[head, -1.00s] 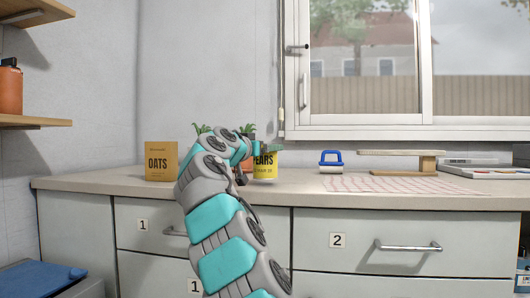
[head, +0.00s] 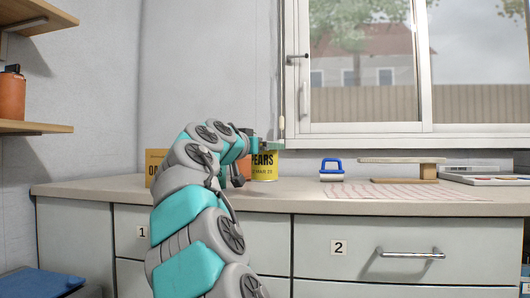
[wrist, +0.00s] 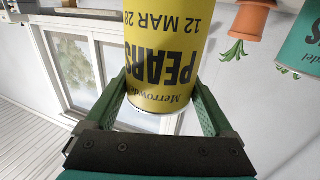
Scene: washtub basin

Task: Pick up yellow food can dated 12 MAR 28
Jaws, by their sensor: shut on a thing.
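The yellow can (head: 264,167) with "PEARS" in black is at the counter's back, at the tip of my arm. In the wrist view the can (wrist: 165,45) appears upside down and reads "12 MAR 28". My gripper (wrist: 160,90) has one green finger on each side of the can and is shut on it. In the head view my gripper (head: 265,144) is at the can's top, partly hidden by my arm. I cannot tell whether the can's base touches the counter.
The wrist view shows a terracotta pot (wrist: 253,18) with a plant and a teal container (wrist: 304,45) close by. An oats box (head: 154,165) is partly behind my arm. A blue-handled tool (head: 331,169), a wooden stand (head: 400,165) and a checked cloth (head: 400,191) lie to the right.

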